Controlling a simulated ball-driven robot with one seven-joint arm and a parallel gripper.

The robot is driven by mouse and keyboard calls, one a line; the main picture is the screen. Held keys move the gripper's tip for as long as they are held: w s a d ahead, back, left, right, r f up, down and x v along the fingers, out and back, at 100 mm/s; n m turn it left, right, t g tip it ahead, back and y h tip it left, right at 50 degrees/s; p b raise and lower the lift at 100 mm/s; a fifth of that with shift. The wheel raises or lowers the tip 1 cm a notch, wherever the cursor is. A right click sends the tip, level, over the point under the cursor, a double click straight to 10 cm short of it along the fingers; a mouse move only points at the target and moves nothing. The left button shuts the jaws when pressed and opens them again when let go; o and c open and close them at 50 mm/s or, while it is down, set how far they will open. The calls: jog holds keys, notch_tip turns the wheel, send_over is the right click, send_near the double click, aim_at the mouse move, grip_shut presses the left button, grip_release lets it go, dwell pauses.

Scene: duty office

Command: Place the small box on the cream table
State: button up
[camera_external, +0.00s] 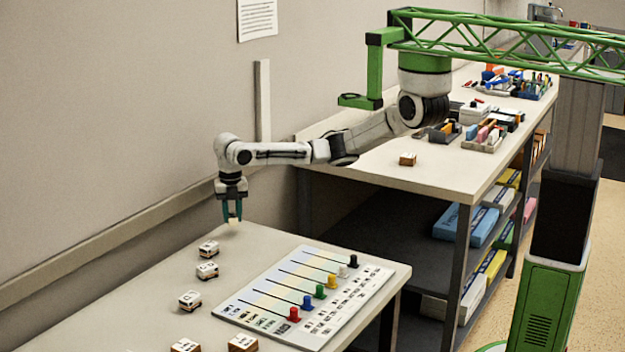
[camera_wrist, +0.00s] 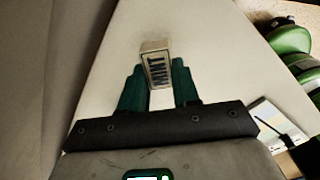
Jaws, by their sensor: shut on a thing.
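My gripper (camera_external: 232,217) hangs pointing down over the far left corner of the near cream table (camera_external: 262,242). Its teal fingers are shut on a small cream box (camera_external: 233,224). In the wrist view the small box (camera_wrist: 156,65) sits between the fingertips of my gripper (camera_wrist: 158,82), with dark lettering on one face. Its lower part is at or just above the cream tabletop (camera_wrist: 112,70). I cannot tell whether it touches the surface.
Several small white and brown boxes (camera_external: 208,271) lie along the table's left side. A board with coloured pegs (camera_external: 310,292) covers its right part. A second cream-topped table (camera_external: 440,170) behind holds a brown box (camera_external: 408,159) and trays. A wall (camera_external: 100,130) runs along the left.

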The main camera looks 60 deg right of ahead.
aim_at(231, 215)
jog(key=shift+w+f, duration=0.2)
jog(key=shift+f, duration=1.55)
jog(key=shift+f, duration=0.15)
jog(key=o, duration=1)
notch_tip(231, 215, up, 12)
jog(key=shift+r, duration=0.2)
